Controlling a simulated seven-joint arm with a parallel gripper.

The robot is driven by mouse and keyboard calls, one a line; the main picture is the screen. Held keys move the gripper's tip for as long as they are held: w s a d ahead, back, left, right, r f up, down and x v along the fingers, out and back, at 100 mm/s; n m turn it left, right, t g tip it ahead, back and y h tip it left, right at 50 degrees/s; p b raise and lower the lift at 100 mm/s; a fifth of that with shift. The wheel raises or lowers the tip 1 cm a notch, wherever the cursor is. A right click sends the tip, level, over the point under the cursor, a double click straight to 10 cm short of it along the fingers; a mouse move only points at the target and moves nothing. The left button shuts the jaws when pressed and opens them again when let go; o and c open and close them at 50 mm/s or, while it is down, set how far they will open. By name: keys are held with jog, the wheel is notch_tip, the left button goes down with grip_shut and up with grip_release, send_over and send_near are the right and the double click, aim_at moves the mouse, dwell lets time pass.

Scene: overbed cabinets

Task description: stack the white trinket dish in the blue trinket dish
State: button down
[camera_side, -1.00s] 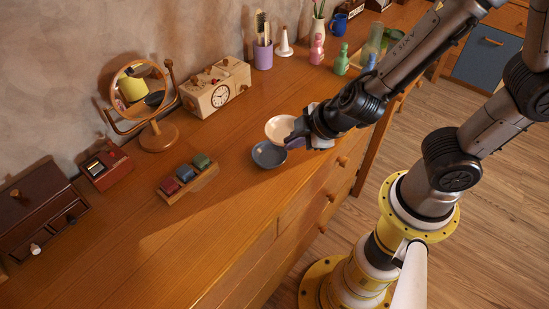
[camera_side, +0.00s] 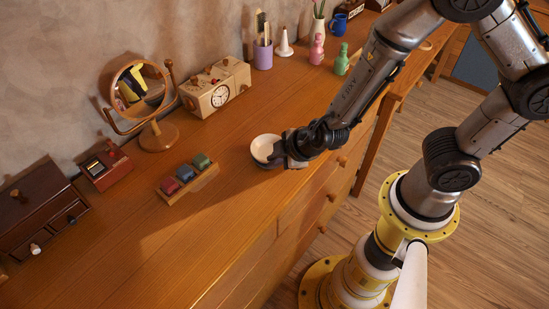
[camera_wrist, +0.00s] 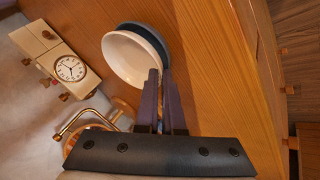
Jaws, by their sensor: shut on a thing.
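The white trinket dish (camera_side: 264,147) is a shallow round bowl; it also shows in the wrist view (camera_wrist: 126,56). My gripper (camera_side: 280,156) is shut on its rim, with the dark fingers (camera_wrist: 160,95) at the dish's near edge in the wrist view. The blue trinket dish (camera_wrist: 152,32) lies directly beneath the white one. Only its dark rim shows past the white dish, so most of it is hidden. The white dish sits over the blue one, a little off-centre in the wrist view. I cannot tell whether the two dishes touch.
A wooden holder with coloured blocks (camera_side: 188,177) lies left of the dishes. A clock box (camera_side: 216,90), a round mirror (camera_side: 140,88) and a purple cup (camera_side: 263,56) stand toward the wall. The tabletop (camera_side: 150,235) in front is clear.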

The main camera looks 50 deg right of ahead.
jog(key=shift+f, duration=0.35)
jog(key=c, duration=1)
grip_release()
jog(key=shift+f, duration=0.1)
jog(key=shift+c, duration=0.2)
